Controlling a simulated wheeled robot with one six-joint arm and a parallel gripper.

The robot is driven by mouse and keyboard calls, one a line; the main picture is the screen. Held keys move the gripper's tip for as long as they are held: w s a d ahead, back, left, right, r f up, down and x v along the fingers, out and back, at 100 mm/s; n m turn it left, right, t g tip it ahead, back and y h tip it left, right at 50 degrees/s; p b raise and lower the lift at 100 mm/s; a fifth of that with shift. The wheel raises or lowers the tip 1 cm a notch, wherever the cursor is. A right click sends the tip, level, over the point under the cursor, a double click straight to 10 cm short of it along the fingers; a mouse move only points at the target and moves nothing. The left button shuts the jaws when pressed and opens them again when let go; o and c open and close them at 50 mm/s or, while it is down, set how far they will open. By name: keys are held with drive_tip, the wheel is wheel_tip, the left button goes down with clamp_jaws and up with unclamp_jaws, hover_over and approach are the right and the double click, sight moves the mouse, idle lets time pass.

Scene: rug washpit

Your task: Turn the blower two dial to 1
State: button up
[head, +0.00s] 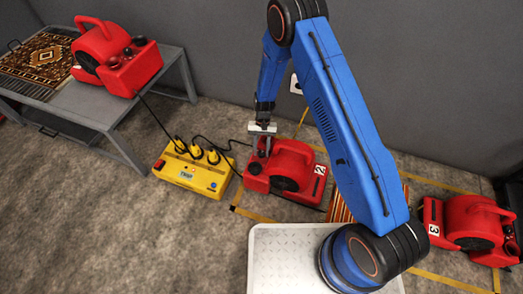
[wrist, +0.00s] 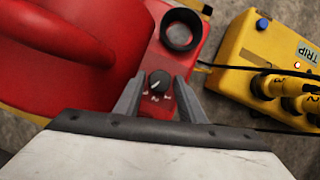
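Blower two (head: 290,170) is a red blower with a white "2" label, standing on the floor in the head view. In the wrist view its red panel (wrist: 150,50) carries a small black dial (wrist: 159,82) with a pale pointer line lying diagonally. My gripper (head: 263,145) is over the left end of blower two, pointing down. In the wrist view my gripper (wrist: 158,86) is open, one finger on each side of the dial, with gaps showing between fingers and dial.
A black round cup-like fitting (wrist: 181,32) rises beside the dial. A yellow power box (head: 193,168) with plugs and cables stands left of blower two. Another red blower (head: 115,58) sits on a grey table (head: 100,110); blower three (head: 470,222) is at right.

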drive_tip(key=c, duration=0.7)
drive_tip(key=shift+c, duration=0.2)
drive_tip(key=shift+a+n, duration=0.1)
drive_tip(key=shift+n, duration=0.3)
drive_tip(key=n+h, duration=0.1)
drive_tip(key=n, duration=0.2)
drive_tip(key=shift+a+n+h, duration=0.15)
drive_tip(key=shift+n+h, duration=0.25)
drive_tip(key=n+t+h, duration=0.1)
drive_tip(key=n, duration=0.2)
drive_tip(key=shift+a+n, duration=0.1)
drive_tip(key=shift+n, duration=0.2)
drive_tip(key=n, duration=0.1)
drive_tip(key=n+t+h, duration=0.1)
drive_tip(key=n, duration=0.1)
drive_tip(key=shift+s+n, duration=0.2)
drive_tip(key=shift+n, duration=0.1)
drive_tip(key=shift+n+t+h, duration=0.5)
drive_tip(key=shift+n+t, duration=0.1)
drive_tip(key=shift+n, duration=1.3)
drive_tip(key=shift+a, duration=0.1)
